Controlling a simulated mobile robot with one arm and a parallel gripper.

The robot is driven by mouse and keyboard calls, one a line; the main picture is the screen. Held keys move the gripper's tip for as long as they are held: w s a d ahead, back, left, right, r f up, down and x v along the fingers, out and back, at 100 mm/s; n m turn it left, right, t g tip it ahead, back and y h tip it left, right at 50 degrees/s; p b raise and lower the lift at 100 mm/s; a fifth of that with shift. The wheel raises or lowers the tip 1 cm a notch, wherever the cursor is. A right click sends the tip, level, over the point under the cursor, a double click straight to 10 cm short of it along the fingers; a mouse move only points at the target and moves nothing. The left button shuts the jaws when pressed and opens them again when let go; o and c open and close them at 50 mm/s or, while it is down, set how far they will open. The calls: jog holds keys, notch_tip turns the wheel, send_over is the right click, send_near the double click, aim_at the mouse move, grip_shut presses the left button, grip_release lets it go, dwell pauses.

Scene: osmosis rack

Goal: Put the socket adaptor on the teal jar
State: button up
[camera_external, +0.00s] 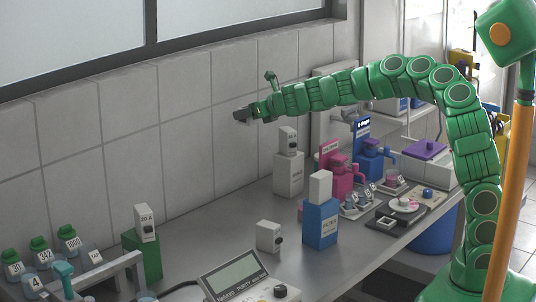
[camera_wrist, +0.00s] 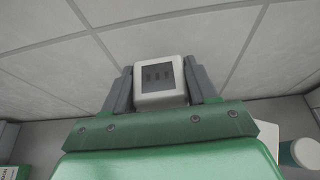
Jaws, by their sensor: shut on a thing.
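My gripper (camera_external: 245,115) is raised high above the bench, in front of the tiled wall. In the wrist view my gripper (camera_wrist: 161,85) is shut on a small white block with a dark slotted face, seemingly the socket adaptor (camera_wrist: 159,98). The grey fingers press on its two sides. In the external view it is too small to tell from the fingers. I cannot tell for sure which thing is the teal jar. A teal and white round thing (camera_wrist: 290,154) shows at the right edge of the wrist view, and a teal piece (camera_external: 64,270) at the lower left outside.
Green-capped bottles (camera_external: 40,248) stand at the left, near a green box (camera_external: 143,256) with a white unit on top. A white switch box (camera_external: 268,236), a blue filter box (camera_external: 320,224), a white box (camera_external: 289,176) and pink and blue dispensers (camera_external: 340,175) stand farther right. Bare bench lies at centre left.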

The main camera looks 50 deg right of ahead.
jog(key=s+a+f+n+g+y, duration=0.3)
jog(key=s+a+f+n+y, duration=0.3)
jog(key=a+f+n+y, duration=0.1)
notch_tip(320, 180, down, 3)
jog(key=shift+a+r+n+y, duration=0.1)
jog(key=shift+a+n+y, duration=0.35)
jog(key=shift+a, duration=0.75)
jog(key=s+a+f+n+g+y, duration=0.2)
jog(key=s, duration=0.3)
jog(key=s+a+f+n+g+y, duration=0.2)
jog(key=s+a+f+n+g, duration=0.1)
jog(key=s, duration=0.2)
jog(key=shift+s, duration=0.25)
jog(key=shift+g+y, duration=0.25)
jog(key=shift+g, duration=0.05)
jog(key=shift+a+f, duration=0.1)
jog(key=shift+f, duration=4.9)
jog(key=shift+f, duration=0.1)
jog(key=o, duration=1.1)
